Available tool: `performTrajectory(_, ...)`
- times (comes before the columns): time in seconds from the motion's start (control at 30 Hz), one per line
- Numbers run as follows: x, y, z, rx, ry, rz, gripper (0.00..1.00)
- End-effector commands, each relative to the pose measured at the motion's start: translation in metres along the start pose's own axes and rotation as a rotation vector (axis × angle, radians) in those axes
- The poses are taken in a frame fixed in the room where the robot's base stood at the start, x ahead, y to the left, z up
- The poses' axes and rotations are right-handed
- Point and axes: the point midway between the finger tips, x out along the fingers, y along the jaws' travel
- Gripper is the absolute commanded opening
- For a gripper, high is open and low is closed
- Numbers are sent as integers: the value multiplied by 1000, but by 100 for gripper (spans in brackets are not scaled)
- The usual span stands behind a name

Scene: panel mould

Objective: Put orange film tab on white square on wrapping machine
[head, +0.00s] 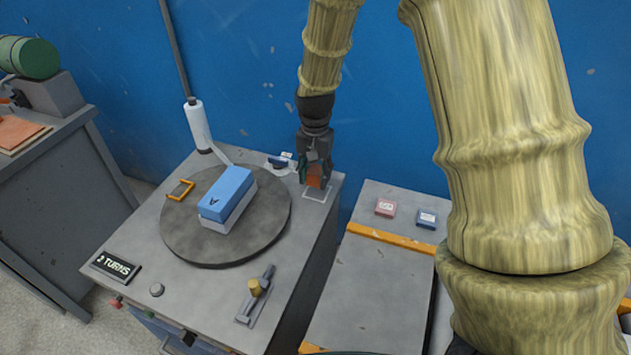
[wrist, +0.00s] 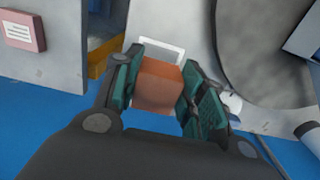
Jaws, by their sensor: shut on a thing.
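The orange film tab (head: 314,180) is a small orange block between the fingers of my gripper (head: 316,172). In the wrist view, my gripper (wrist: 158,92) is shut on the tab (wrist: 157,86), with a dark green finger on each side. The white square (head: 317,193) is a white outline at the right back corner of the grey wrapping machine (head: 215,290). The tab is at or just above the square and covers part of it. In the wrist view, part of the white square (wrist: 172,46) shows beyond the tab. I cannot tell whether the tab touches the surface.
A round turntable (head: 180,235) holds a blue-topped block (head: 228,192) and an orange bracket (head: 180,190). A white film roll (head: 198,124) stands behind it. A grey bench (head: 370,290) stands at right.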

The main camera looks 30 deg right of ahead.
Motion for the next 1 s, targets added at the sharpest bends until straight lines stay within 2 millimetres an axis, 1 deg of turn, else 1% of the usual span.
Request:
performTrajectory(0.17,7,1,-1,1,-2,1,16)
performTrajectory(0.43,33,1,0,0,-2,2,16)
performTrajectory(0.83,38,1,0,0,0,0,16)
performTrajectory(0.87,38,1,0,0,0,0,42)
performTrajectory(0.9,38,1,-1,0,0,0,50)
performTrajectory(0.97,38,1,-1,0,0,0,61)
performTrajectory(1.0,38,1,-1,0,0,0,62)
